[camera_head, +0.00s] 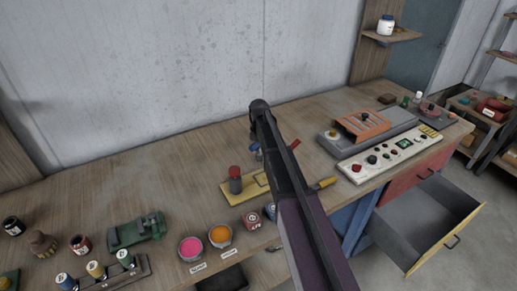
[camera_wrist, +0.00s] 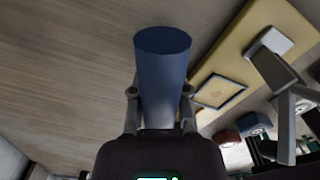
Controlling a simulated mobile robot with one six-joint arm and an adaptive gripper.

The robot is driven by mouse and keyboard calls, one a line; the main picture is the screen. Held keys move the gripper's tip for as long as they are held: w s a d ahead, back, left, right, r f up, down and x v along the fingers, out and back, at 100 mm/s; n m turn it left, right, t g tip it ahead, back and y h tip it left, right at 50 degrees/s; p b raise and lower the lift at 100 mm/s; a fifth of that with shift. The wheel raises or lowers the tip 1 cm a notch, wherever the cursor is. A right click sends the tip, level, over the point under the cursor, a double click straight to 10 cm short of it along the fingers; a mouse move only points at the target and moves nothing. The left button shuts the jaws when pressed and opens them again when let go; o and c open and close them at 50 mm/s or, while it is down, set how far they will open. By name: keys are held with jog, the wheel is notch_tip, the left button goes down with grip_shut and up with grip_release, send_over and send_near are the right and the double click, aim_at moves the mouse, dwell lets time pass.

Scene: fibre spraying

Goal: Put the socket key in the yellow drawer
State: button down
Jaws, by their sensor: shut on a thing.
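My gripper (camera_wrist: 160,95) is shut on a blue cylinder, seemingly the handle of the socket key (camera_wrist: 162,70). The handle stands between the two fingers, its round end toward the top of the wrist view; the rest of it is hidden. In the head view my arm hides most of the gripper; a bit of blue shows left of the arm over the bench. The yellow drawer (camera_head: 438,243) is pulled open at the right, below the bench top. Its front is yellow with a dark handle, and its visible inside looks empty. My gripper is well left of it.
A yellow board (camera_head: 232,195) with a red-topped cylinder (camera_head: 235,178) lies on the bench left of my arm. Paint pots (camera_head: 191,248) stand along the front edge. A control panel (camera_head: 385,156) sits on the bench above the drawers.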

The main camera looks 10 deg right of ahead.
jog(key=shift+r+p, duration=4.35)
jog(key=shift+r, duration=0.2)
jog(key=shift+f+b, duration=0.3)
jog(key=shift+f, duration=0.05)
jog(key=shift+s, duration=0.15)
